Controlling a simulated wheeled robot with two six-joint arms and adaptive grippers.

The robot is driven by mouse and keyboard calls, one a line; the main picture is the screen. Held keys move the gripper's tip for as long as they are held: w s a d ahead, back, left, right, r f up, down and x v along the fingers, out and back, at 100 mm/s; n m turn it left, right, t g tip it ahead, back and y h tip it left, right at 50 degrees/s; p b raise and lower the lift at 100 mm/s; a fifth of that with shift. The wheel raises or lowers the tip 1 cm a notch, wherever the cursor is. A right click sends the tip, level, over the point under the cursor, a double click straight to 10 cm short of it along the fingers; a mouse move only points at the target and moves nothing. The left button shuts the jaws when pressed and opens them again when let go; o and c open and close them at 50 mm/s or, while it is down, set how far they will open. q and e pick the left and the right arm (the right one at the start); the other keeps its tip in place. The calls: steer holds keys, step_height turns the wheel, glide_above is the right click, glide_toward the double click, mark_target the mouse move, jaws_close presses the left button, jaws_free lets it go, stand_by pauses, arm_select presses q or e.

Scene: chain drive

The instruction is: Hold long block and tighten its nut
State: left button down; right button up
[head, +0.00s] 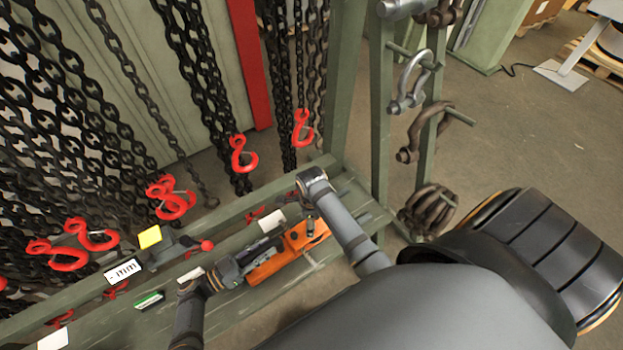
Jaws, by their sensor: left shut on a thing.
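The long orange block (291,259) lies on the green bench, slanting up to the right. My left gripper (266,250) comes in from the lower left and is shut on the block, near its left half. My right arm reaches down from the right, with its wrist over the block's right end. The right gripper (311,212) is small, dark and mostly hidden below the wrist; I cannot tell whether its jaws are open or shut, or whether they touch the block. The nut cannot be made out.
Black chains with red hooks (241,156) hang behind the bench at the left and middle. A green post (382,110) with shackles (409,82) stands to the right. A yellow card (149,237), a red-knobbed lever (207,245) and a green-white box (149,300) are on the bench's left.

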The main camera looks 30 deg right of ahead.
steer(key=m, duration=0.4)
steer(key=shift+w+r, duration=0.15)
steer(key=shift+m, duration=2.1)
steer(key=o, duration=1.2)
steer(key=shift+c, duration=0.2)
step_height(320, 180, up, 12)
